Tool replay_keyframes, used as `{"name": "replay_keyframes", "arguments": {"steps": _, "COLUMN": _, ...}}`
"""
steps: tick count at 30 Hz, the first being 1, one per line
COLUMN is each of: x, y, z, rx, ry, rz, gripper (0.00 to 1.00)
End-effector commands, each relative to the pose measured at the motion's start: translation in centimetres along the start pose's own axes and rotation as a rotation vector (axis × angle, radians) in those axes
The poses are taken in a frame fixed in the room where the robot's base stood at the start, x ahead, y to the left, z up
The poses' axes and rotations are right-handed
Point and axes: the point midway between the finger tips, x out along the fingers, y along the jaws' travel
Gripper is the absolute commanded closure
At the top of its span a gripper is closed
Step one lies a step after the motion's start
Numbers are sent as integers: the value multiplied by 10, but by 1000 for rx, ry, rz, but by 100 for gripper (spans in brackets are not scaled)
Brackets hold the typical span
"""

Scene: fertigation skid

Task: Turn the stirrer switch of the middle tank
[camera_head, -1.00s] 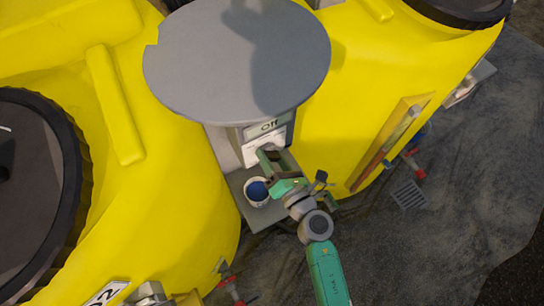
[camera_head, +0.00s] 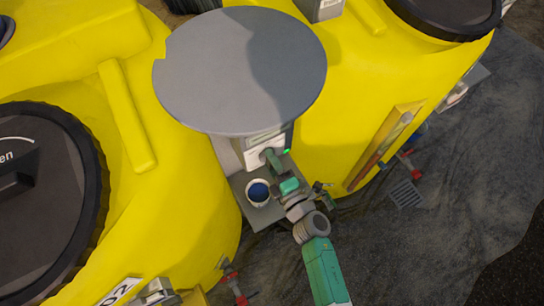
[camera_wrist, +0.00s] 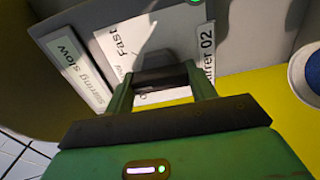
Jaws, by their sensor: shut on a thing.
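The stirrer switch panel (camera_head: 254,156) is a pale plate under a round grey cover, between the yellow tanks. In the wrist view, its white dial label (camera_wrist: 120,42) reads "Fast" and a side label (camera_wrist: 206,45) ends in "rer 02". A display (camera_wrist: 72,66) reads "Stirring slow". A green lamp (camera_wrist: 195,2) is lit at its edge. My gripper (camera_wrist: 160,80) is shut on the dark switch knob (camera_wrist: 160,76) in front of the dial; the fingers hide much of the knob. In the head view, my gripper (camera_head: 271,160) reaches the panel from the lower right.
The round grey cover (camera_head: 240,70) overhangs the panel. A white cup with blue contents (camera_head: 258,192) stands on the small grey shelf (camera_head: 262,216) close to my gripper. Yellow tanks (camera_head: 180,215) flank the panel. Red-handled valves (camera_head: 410,164) sit low at the right.

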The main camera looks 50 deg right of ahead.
Motion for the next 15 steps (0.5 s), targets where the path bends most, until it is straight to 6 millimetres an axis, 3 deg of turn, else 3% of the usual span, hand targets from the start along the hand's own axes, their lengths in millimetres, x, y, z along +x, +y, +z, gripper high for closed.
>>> {"name": "replay_keyframes", "arguments": {"steps": 15, "x": 0, "y": 3, "z": 0, "rx": 469, "ry": 0, "rz": 0, "gripper": 67}}
